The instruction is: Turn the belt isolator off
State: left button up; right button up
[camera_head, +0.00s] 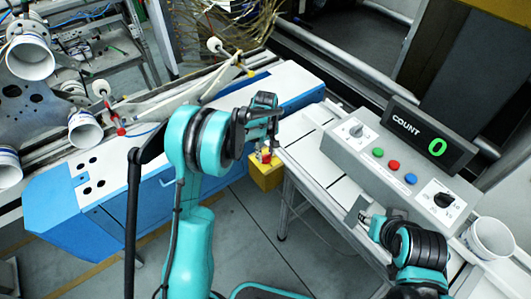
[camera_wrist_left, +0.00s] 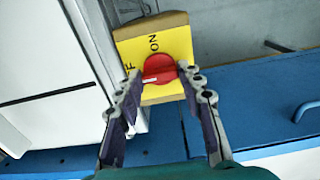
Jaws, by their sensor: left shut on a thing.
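The belt isolator is a yellow box (camera_head: 266,175) with a red knob (camera_head: 266,157), at the end of the blue machine in the head view. In the left wrist view the yellow plate (camera_wrist_left: 178,46) carries "ON" above the knob and a partly hidden label ending in "F" to its left. The red knob (camera_wrist_left: 160,66) has a white mark on its lower left part. My left gripper (camera_wrist_left: 160,76) has its fingers on either side of the knob and is shut on it; it also shows in the head view (camera_head: 268,146). My right gripper (camera_head: 364,213) is at the lower right, its jaws unclear.
A grey control box (camera_head: 395,165) with dials and coloured buttons stands on the white table at right, with a counter display (camera_head: 430,138) reading 0. A white cup-like roll (camera_head: 490,238) is beside it. The blue machine cover (camera_head: 130,170) lies left. Floor is clear below the isolator.

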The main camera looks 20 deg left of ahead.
aim_at(265, 155)
dwell(0.5)
pick_arm(q)
jog(key=o, duration=1.2)
jog(key=shift+c, duration=0.2)
notch_tip(265, 155, up, 12)
